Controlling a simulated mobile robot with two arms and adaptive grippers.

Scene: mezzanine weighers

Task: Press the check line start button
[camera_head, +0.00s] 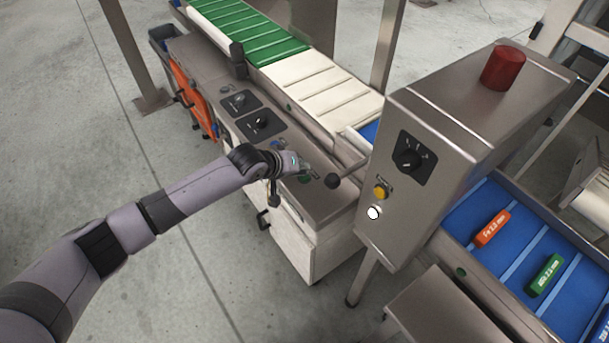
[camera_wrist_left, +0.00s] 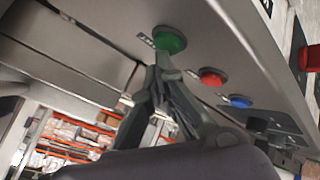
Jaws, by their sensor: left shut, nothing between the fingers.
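A green button (camera_wrist_left: 169,40) sits on the grey metal panel in the left wrist view, with a small unreadable label beside it. In the head view the green button (camera_head: 304,179) shows just below my left fingertips. My left gripper (camera_head: 306,169) is shut and empty over the panel. In the left wrist view its fingertips (camera_wrist_left: 160,68) are close to the green button's edge; I cannot tell whether they touch it. A red button (camera_wrist_left: 212,77) and a blue button (camera_wrist_left: 238,101) stand in line with it. My right gripper is not in view.
Black rotary knobs (camera_head: 260,122) sit farther up the panel. A black ball-ended lever (camera_head: 332,181) is close right of my gripper. A metal control box (camera_head: 440,150) with a red cap (camera_head: 503,68), yellow button (camera_head: 381,192) and white button (camera_head: 373,213) stands to the right.

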